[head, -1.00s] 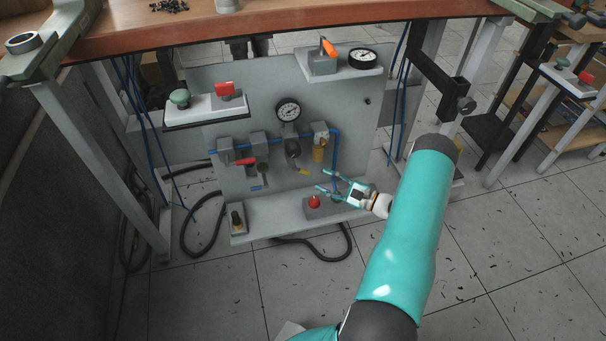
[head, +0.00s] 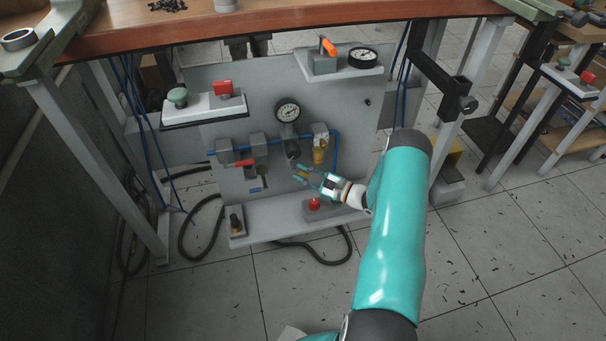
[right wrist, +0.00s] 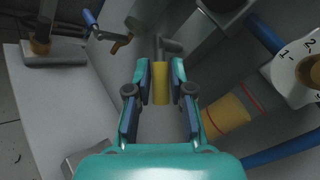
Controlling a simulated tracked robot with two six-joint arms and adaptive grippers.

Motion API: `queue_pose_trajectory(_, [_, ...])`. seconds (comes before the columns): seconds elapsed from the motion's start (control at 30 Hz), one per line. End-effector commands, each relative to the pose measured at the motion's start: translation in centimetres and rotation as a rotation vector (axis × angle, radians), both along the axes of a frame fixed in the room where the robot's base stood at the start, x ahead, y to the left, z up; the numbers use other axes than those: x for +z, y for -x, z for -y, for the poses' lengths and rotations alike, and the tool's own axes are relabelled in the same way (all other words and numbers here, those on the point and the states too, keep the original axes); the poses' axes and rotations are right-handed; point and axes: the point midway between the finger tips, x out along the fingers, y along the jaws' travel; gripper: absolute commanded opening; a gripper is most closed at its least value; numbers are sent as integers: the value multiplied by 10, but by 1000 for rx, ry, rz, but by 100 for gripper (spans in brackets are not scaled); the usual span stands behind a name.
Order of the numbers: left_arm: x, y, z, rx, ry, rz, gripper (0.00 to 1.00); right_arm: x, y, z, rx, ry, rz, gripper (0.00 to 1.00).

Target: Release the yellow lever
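The yellow lever (head: 303,174) sticks out below a grey valve body on the upright grey panel, under the round gauge. My right gripper (head: 299,172) is at the lever, coming in from the right. In the right wrist view, the lever's yellow handle (right wrist: 160,84) lies between the two fingers of my right gripper (right wrist: 160,70). The fingers are open, with a narrow gap on each side of the handle. In the head view the fingers partly cover the lever. My left gripper is not in view.
A pressure gauge (head: 287,111) is above the lever. A red-handled valve (head: 238,163) is to its left and a yellow-bodied fitting (head: 319,150) to its right. A red button (head: 314,204) sits on the lower shelf (head: 268,222). Blue tubing runs along the panel.

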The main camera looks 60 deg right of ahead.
Motion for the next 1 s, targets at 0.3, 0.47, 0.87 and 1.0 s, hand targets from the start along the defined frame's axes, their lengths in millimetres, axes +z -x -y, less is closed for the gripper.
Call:
queue_pose_trajectory(0.3, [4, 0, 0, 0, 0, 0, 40, 3, 0, 0, 1, 13, -13, 0])
queue_pose_trajectory(0.47, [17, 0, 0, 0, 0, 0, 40, 8, 2, 2, 0, 102, -99, 0])
queue_pose_trajectory(0.87, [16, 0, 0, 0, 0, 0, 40, 4, 3, 1, 2, 133, -128, 25])
queue_pose_trajectory(1.0, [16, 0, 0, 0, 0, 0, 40, 4, 3, 2, 2, 133, -127, 41])
